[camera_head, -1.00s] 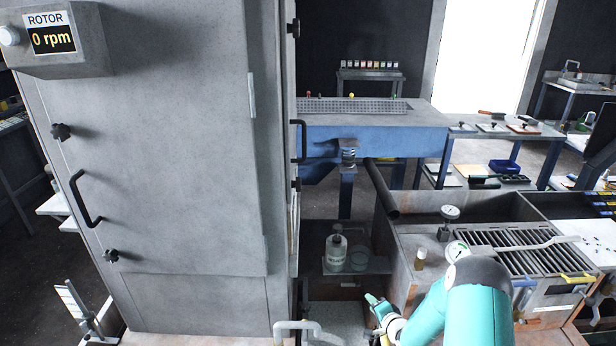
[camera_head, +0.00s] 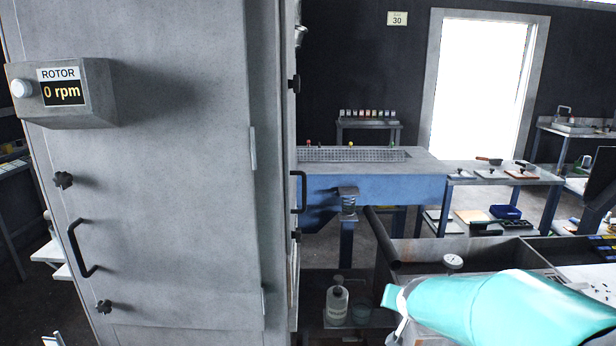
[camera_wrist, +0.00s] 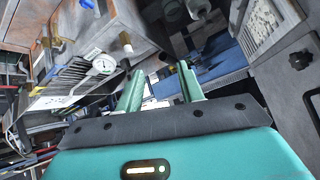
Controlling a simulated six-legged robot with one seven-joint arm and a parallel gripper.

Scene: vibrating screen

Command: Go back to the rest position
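My gripper (camera_wrist: 162,85) shows in the wrist view with its two green fingers spread apart and nothing between them. A pressure gauge (camera_head: 453,262) stands just behind the arm; a gauge (camera_wrist: 104,64) also shows left of the fingers in the wrist view.
A tall grey cabinet (camera_head: 170,200) with a rotor display (camera_head: 62,92) reading 0 rpm fills the left. A blue screen machine (camera_head: 375,190) stands behind. A white bottle (camera_head: 337,303) sits on a low shelf. A side table (camera_head: 490,178) holds small tools at the right.

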